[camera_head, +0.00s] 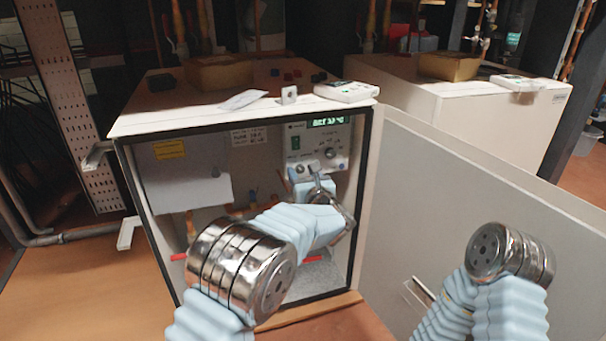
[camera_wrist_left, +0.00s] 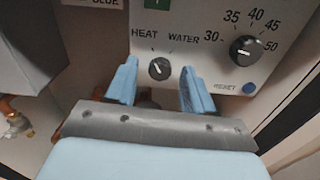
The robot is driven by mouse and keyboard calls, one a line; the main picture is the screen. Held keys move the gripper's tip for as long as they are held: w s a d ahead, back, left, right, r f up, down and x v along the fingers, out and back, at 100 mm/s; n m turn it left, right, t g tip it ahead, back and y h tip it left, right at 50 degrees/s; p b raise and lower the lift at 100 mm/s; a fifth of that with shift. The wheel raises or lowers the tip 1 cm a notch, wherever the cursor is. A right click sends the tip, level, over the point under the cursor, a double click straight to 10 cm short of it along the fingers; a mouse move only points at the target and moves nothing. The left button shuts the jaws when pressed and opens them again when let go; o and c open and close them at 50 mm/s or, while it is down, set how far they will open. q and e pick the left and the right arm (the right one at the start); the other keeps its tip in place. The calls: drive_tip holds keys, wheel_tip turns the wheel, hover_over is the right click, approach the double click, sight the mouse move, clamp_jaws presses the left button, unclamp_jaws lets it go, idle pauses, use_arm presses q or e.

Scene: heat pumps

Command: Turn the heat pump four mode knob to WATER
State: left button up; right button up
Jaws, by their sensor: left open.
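The heat pump's control panel (camera_head: 312,140) is at the upper right inside the open cabinet. In the left wrist view, the black mode knob (camera_wrist_left: 159,69) sits below the labels HEAT and WATER. Its pale mark appears to lean up-left, toward HEAT. My left gripper (camera_wrist_left: 160,82) is open, with one blue finger on each side of the knob and gaps between. I cannot tell how deep the fingertips reach. In the head view, my left gripper (camera_head: 318,184) is in front of the panel's lower part. My right arm shows at the lower right; its gripper is not in view.
A larger temperature knob (camera_wrist_left: 246,48) and a blue reset button (camera_wrist_left: 249,88) are right of the left gripper. The open cabinet door (camera_head: 470,190) stands to the right. A grey box (camera_head: 185,175) is left inside the cabinet. Small items lie on top.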

use_arm(q)
drive_tip(key=shift+c, duration=0.4)
clamp_jaws()
drive_tip(key=shift+f+m+b, duration=0.2)
drive_tip(key=shift+m+b, duration=0.5)
drive_tip(key=shift+b, duration=0.55)
drive_tip(key=shift+m+b, duration=0.6)
drive_tip(key=shift+m, duration=0.2)
drive_tip(key=shift+a+r+m, duration=0.1)
drive_tip(key=shift+r+m, duration=0.05)
drive_tip(key=shift+m, duration=1.75)
drive_tip(key=m, duration=0.4)
drive_tip(key=shift+r+m, duration=0.1)
drive_tip(key=shift+m, duration=0.6)
